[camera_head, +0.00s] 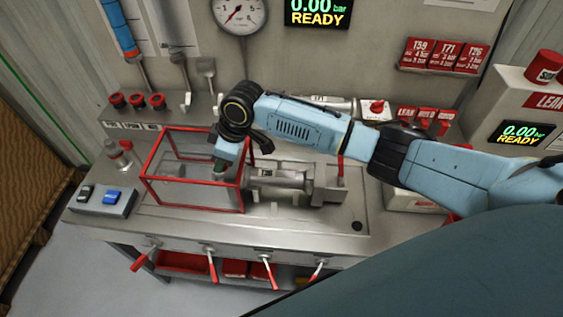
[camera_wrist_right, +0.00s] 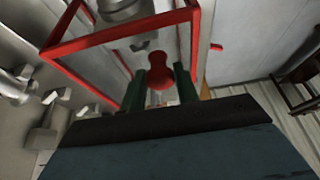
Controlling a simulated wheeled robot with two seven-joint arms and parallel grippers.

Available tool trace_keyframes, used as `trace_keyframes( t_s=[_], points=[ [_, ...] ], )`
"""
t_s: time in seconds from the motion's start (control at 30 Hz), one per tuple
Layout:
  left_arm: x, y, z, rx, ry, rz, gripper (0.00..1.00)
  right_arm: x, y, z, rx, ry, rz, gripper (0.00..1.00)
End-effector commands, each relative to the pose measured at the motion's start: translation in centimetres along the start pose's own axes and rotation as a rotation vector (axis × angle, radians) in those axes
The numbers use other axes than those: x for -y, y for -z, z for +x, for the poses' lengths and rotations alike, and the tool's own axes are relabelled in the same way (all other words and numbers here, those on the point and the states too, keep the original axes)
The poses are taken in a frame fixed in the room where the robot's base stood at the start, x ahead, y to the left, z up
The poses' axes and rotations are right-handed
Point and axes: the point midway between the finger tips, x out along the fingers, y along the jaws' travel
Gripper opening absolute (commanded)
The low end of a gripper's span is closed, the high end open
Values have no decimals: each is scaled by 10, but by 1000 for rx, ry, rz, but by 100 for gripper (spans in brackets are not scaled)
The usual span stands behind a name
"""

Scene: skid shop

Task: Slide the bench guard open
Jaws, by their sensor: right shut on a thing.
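The bench guard (camera_head: 190,181) is a clear box with a red frame, standing on the steel bench (camera_head: 290,226). It covers the left part of the worktop, and the metal fixture (camera_head: 277,179) shows to its right. My right gripper (camera_head: 220,166) is at the guard's right end, pointing down. In the right wrist view the guard's red frame (camera_wrist_right: 120,34) crosses the top. There the green fingers of my right gripper (camera_wrist_right: 161,82) stand on either side of a red knob (camera_wrist_right: 159,72) and are shut on it. My left gripper is not in view.
A box with a blue switch (camera_head: 112,198) sits on the bench's left end. Red-handled levers (camera_head: 212,264) stick out along the front edge. A gauge (camera_head: 239,12) and a READY display (camera_head: 318,12) are on the wall behind. Red-capped parts (camera_head: 137,101) line the back shelf.

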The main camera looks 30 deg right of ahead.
Motion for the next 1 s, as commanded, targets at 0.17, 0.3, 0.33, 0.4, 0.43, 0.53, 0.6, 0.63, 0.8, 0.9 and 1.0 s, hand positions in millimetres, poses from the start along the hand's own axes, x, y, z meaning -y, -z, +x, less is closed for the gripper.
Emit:
trace_keyframes(
  t_s=[0.17, 0.3, 0.33, 0.4, 0.43, 0.53, 0.6, 0.63, 0.8, 0.9, 1.0],
  points=[
    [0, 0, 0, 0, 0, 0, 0, 0, 3, 1, -2, 0, -1, 18],
    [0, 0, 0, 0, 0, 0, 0, 0, 3, 0, -2, 0, -1, 18],
    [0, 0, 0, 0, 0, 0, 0, 0, 3, 1, -2, 0, -1, 18],
    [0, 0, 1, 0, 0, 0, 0, 0, 4, 1, -2, 0, -1, 18],
    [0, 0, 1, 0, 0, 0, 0, 0, 6, 2, -2, 0, -1, 18],
    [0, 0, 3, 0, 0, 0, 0, 1, 12, 5, -3, 1, -2, 18],
    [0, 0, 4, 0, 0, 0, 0, 0, 16, 7, -2, 0, -1, 18],
    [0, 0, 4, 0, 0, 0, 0, 0, 18, 8, -2, 0, -1, 18],
    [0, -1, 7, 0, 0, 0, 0, 0, 29, 12, -2, 0, -2, 18],
    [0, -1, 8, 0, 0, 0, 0, 0, 33, 14, -1, 0, -2, 18],
    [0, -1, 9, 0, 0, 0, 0, 0, 35, 14, -1, 0, -2, 18]
  ],
)
